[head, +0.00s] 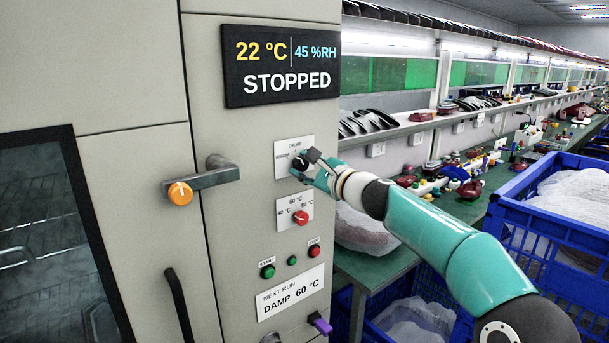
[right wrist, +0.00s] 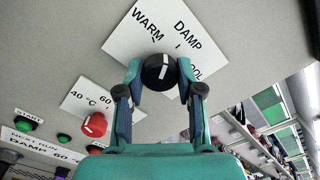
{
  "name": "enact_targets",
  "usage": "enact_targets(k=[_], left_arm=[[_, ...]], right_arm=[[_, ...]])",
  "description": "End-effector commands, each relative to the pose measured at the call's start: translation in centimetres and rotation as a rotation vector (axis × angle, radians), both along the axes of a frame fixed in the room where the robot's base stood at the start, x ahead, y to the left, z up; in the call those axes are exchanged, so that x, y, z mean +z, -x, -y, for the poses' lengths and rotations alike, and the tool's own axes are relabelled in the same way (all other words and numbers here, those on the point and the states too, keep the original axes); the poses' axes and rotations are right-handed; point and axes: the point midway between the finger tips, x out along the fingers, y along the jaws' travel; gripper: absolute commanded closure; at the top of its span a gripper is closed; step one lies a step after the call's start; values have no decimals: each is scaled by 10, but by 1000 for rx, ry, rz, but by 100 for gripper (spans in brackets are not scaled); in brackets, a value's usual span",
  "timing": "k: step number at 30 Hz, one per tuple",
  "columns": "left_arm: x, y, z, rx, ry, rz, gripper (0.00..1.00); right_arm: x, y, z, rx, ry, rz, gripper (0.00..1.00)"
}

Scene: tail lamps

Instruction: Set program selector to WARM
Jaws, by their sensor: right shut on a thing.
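The program selector is a black knob (right wrist: 158,72) with a short white line, on a white plate (right wrist: 137,31) marked WARM, DAMP and COOL. In the right wrist view the white line leans toward the DAMP side, though its exact setting is hard to tell. My right gripper (head: 307,167) is shut on the knob, with one finger on each side of it in the right wrist view (right wrist: 159,88). In the head view the fingers hide most of the knob. The sign (head: 290,292) below reads NEXT RUN DAMP 60 °C. My left gripper is not in view.
Below the selector is a red temperature knob (head: 301,217), then a green start button (head: 267,272) and a red button (head: 314,251). A display (head: 281,66) reads 22 °C, 45 %RH, STOPPED. A door handle (head: 201,179) juts out left. Blue crates (head: 560,215) stand right.

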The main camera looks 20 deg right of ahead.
Motion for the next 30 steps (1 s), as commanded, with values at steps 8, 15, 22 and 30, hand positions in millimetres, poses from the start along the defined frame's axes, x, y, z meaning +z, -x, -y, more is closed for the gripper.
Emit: enact_targets(k=[8, 15, 22, 30], left_arm=[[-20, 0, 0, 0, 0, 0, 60], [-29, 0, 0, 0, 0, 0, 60], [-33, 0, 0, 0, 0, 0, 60], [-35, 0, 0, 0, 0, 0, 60]], right_arm=[[-5, 0, -3, 6, 244, 86, 98], [-6, -1, -4, 9, 406, 141, 98], [-6, -1, -4, 12, 497, 173, 98], [-7, -1, -4, 14, 531, 182, 98]])
